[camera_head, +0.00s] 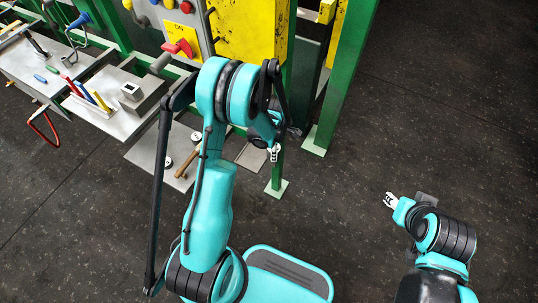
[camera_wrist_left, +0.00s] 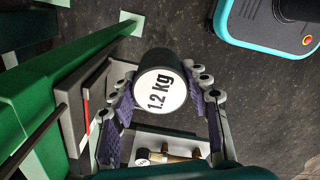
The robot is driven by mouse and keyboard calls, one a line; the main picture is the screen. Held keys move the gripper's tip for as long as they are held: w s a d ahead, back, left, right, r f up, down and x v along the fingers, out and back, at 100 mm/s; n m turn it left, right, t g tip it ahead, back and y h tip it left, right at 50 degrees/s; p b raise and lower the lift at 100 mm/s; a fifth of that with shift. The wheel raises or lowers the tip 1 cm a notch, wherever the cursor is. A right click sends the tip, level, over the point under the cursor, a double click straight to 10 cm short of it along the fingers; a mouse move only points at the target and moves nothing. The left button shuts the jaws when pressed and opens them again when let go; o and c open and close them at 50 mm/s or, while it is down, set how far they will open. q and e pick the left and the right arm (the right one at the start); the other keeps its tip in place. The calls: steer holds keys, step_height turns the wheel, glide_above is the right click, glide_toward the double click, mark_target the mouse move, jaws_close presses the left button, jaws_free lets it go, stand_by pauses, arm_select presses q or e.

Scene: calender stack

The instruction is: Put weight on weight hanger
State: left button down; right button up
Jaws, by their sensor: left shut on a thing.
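A dark cylindrical weight (camera_wrist_left: 160,88) with a white face marked "1.2 kg" is in the left wrist view. My left gripper (camera_wrist_left: 160,105) is shut on it, with a purple-padded finger on either side. In the head view my left gripper (camera_head: 274,153) hangs beside the green frame, and the weight is mostly hidden there by the arm. My right gripper (camera_head: 390,200) is over the open floor at the right, too small to read its fingers. I cannot clearly pick out the weight hanger in either view.
A green post (camera_head: 342,75) with a foot plate stands just right of my left gripper. A yellow panel (camera_head: 245,30) with a red switch is behind. Shelves with tools (camera_head: 120,125) are left. A low metal plate (camera_head: 152,148) holds small items. Floor at the right is clear.

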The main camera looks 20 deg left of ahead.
arm_select(q)
steer(key=w+a+f+b, duration=0.1)
steer(key=a+f, duration=0.1)
steer(key=a, duration=0.1)
steer(key=a+f+b, duration=0.1)
steer(key=a+f, duration=0.1)
steer(key=a, duration=0.2)
steer(key=w+a+f+b, duration=0.1)
steer(key=a+f, duration=0.1)
steer(key=a, duration=0.1)
steer(key=shift+w+a+f+b, duration=0.35)
steer(key=shift+f+b, duration=1.05)
steer(key=shift+f, duration=0.95)
steer(key=shift+r, duration=0.1)
steer(key=c, duration=0.7)
jaws_free()
steer(key=shift+c, duration=0.2)
